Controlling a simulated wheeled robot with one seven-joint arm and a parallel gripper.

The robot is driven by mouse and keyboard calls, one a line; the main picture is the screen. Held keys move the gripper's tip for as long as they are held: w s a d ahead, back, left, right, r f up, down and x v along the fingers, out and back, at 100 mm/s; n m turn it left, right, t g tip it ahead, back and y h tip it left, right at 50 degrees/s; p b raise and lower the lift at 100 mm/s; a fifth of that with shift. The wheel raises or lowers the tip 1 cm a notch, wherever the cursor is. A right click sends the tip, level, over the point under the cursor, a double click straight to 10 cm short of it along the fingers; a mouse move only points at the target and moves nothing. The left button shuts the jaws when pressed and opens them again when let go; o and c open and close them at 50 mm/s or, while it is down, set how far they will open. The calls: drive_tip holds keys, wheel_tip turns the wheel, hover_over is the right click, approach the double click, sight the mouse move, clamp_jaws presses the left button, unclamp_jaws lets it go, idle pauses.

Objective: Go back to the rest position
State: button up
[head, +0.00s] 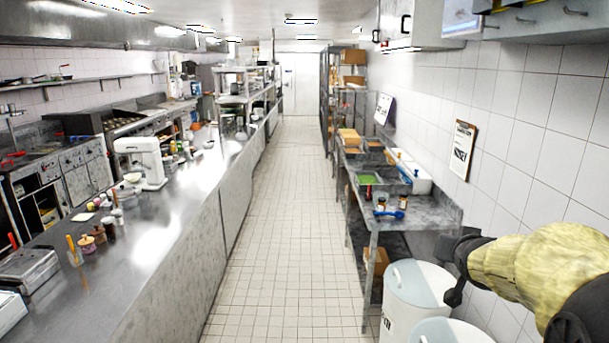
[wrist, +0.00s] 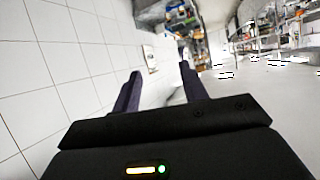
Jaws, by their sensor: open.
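My gripper (head: 452,272) shows at the lower right of the head view, at the end of my arm in its yellowish cover. It is near the right wall, above the white bins. In the wrist view its two dark fingers (wrist: 158,92) stand apart with nothing between them. The gripper is open and empty, and I see it touching nothing.
Two white bins (head: 420,285) stand below my gripper. A steel side table (head: 400,226) with a blue item and small jars runs along the right wall. A long steel counter (head: 160,235) with a white mixer (head: 140,160) fills the left. The tiled aisle (head: 284,220) is clear.

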drive_tip(key=s+a+f+n+g+y+b, duration=0.1)
drive_tip(key=s+a+f+g, duration=0.2)
drive_tip(key=s+a+f, duration=0.2)
drive_tip(key=s+a+f+n+g+y+b, duration=0.1)
drive_tip(key=s+a+f+g, duration=0.2)
drive_tip(key=s+a+f, duration=0.3)
drive_tip(key=s+a+f+n+g+y+b, duration=0.1)
drive_tip(key=s+a+f, duration=0.4)
drive_tip(key=f, duration=0.8)
drive_tip(key=s+n+g+y, duration=0.1)
drive_tip(key=s+g, duration=0.1)
drive_tip(key=s, duration=0.1)
drive_tip(key=shift+s+a+f+g, duration=0.3)
drive_tip(key=shift+s+a, duration=0.05)
drive_tip(key=shift+s, duration=0.05)
drive_tip(key=shift+c, duration=0.7)
drive_tip(key=shift+d, duration=0.1)
